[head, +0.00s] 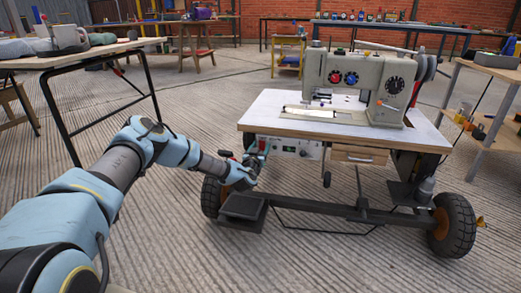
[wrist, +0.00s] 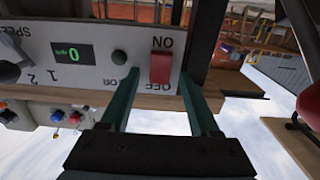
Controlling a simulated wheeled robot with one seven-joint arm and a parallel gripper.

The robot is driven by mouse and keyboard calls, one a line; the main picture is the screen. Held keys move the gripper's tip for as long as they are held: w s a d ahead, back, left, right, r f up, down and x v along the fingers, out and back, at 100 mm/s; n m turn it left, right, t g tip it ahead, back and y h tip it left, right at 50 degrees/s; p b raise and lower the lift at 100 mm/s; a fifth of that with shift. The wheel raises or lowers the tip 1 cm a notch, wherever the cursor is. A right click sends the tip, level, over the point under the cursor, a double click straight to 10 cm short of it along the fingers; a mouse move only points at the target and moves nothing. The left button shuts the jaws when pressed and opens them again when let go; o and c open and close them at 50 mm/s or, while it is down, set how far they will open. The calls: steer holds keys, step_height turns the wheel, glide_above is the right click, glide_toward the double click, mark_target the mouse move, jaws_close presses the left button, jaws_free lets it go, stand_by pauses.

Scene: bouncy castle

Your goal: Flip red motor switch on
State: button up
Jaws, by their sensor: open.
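The red switch (wrist: 160,68) shows in the wrist view on a pale control panel, between an ON label and an OFF label. The wrist picture is upside down, so the lettering is inverted. My gripper (wrist: 159,73) is open, with one finger on each side of the switch. I cannot tell whether the fingers touch the switch or which way it is tipped. In the head view my gripper (head: 262,149) is at the left end of the control panel (head: 303,151), under the sewing table's front edge.
A sewing machine (head: 352,84) stands on the wheeled table (head: 268,115). The panel also has a green display (wrist: 72,54) and a dark round button (wrist: 119,57). A drawer (head: 360,155) is to the right. A low bar (head: 330,207) and a wheel (head: 212,195) are below my gripper.

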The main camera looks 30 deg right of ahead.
jaws_close()
stand_by(0.5)
